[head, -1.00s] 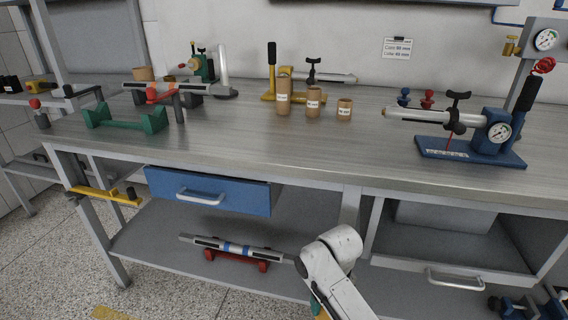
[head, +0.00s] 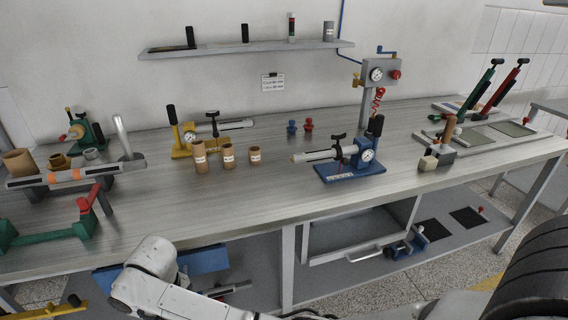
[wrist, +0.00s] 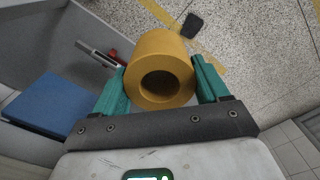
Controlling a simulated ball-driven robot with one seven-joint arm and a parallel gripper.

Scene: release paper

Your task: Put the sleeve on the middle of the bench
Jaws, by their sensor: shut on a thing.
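My gripper (wrist: 160,85) has its green fingers on either side of a hollow yellow-orange sleeve (wrist: 160,48) in the wrist view and is shut on it. The sleeve's open end faces the wrist camera. Tiled and speckled floor lies behind it, so it is held off the bench. In the head view my arm is at the lower left, in front of the bench (head: 250,200); the gripper and sleeve do not show there.
Three labelled brown tubes (head: 228,155) stand mid-bench, with a yellow fixture (head: 184,146) behind them. A blue gauge fixture (head: 350,170) is to their right. A green stand (head: 45,232) is at left. The front middle surface is bare.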

